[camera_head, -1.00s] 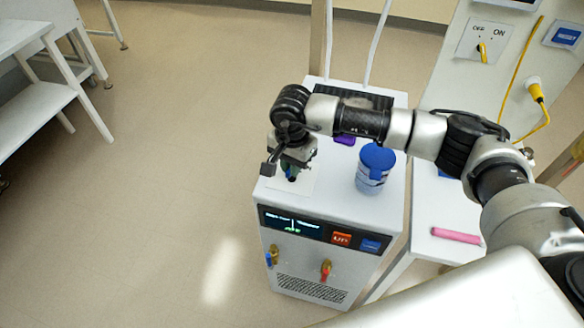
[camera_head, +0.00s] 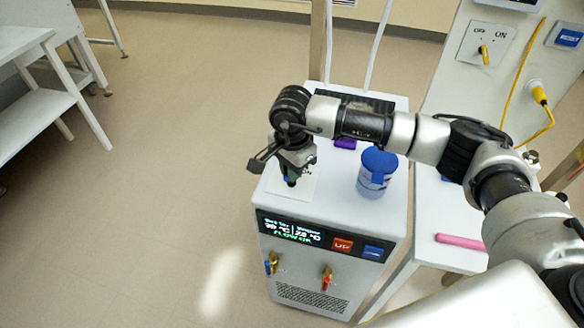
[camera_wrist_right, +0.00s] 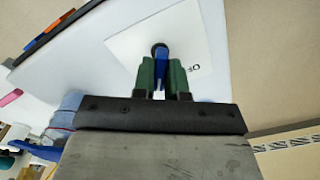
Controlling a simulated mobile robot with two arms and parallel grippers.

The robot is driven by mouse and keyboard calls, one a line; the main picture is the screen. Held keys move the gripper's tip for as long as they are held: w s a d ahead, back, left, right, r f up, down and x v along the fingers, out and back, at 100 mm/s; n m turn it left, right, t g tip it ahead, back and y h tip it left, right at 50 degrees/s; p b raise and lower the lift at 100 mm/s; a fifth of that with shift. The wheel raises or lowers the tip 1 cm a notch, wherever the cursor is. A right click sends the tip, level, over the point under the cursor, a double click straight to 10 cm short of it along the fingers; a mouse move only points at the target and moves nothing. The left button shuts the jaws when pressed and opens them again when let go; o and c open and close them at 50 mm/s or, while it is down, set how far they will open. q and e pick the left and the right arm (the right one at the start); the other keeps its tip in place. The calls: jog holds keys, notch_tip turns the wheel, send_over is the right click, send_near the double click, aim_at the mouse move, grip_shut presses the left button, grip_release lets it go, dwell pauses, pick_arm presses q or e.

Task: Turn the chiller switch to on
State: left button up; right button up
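The chiller (camera_head: 268,272) is a white box with a lit front display (camera_head: 292,230), which shows green and white lines; one seems to read FLOW OK. On its top, at the left, lies a white switch plate (camera_head: 306,186); the plate also shows in the right wrist view (camera_wrist_right: 120,45). The switch's blue handle (camera_wrist_right: 161,62) stands on that plate, by a partly seen label starting "OF". My right gripper (camera_wrist_right: 161,78) points down with its green fingers on both sides of the handle, apparently closed on it. ON is hidden. My left gripper is not in view.
A blue-lidded jar (camera_head: 375,175) and a purple item (camera_head: 345,143) stand on the chiller near my right arm. A wall panel with a yellow OFF/ON switch (camera_head: 484,55) is at the upper right. A pink cylinder (camera_head: 460,241) lies on the right bench. The floor at left is clear.

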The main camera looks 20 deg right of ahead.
jog(key=o, duration=0.5)
jog(key=shift+c, duration=0.2)
notch_tip(320, 180, up, 11)
jog(key=b, duration=0.1)
jog(key=shift+b, duration=0.3)
